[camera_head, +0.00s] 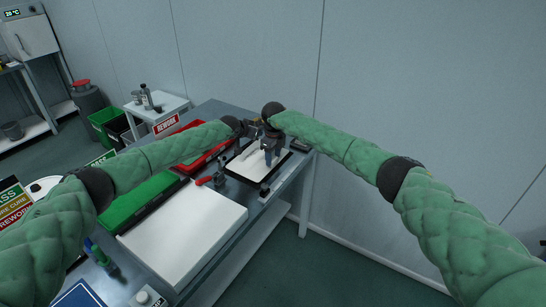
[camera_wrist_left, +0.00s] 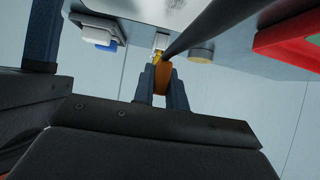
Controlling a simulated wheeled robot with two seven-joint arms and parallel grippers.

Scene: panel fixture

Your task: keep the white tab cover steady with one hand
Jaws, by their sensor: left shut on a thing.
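In the head view a white panel (camera_head: 243,168) lies in a dark-edged fixture at the far end of the bench. My left gripper (camera_head: 252,129) is at the fixture's back edge, partly hidden by the arms. In the left wrist view its fingers (camera_wrist_left: 163,82) are closed on a small orange piece (camera_wrist_left: 164,76) with a yellow tip. A small white piece (camera_wrist_left: 160,42) is just beyond that tip; I cannot tell whether this is the tab cover. A dark rod (camera_wrist_left: 205,28) crosses in front. My right gripper (camera_head: 271,157) points down over the panel; its finger gap is unclear.
The bench holds a large white board (camera_head: 185,235), a green tray (camera_head: 135,203) and a red tray (camera_head: 211,155). A red-handled tool (camera_head: 204,181) lies near the fixture. The left wrist view shows a blue-and-white block (camera_wrist_left: 98,34) and a tan round part (camera_wrist_left: 201,55).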

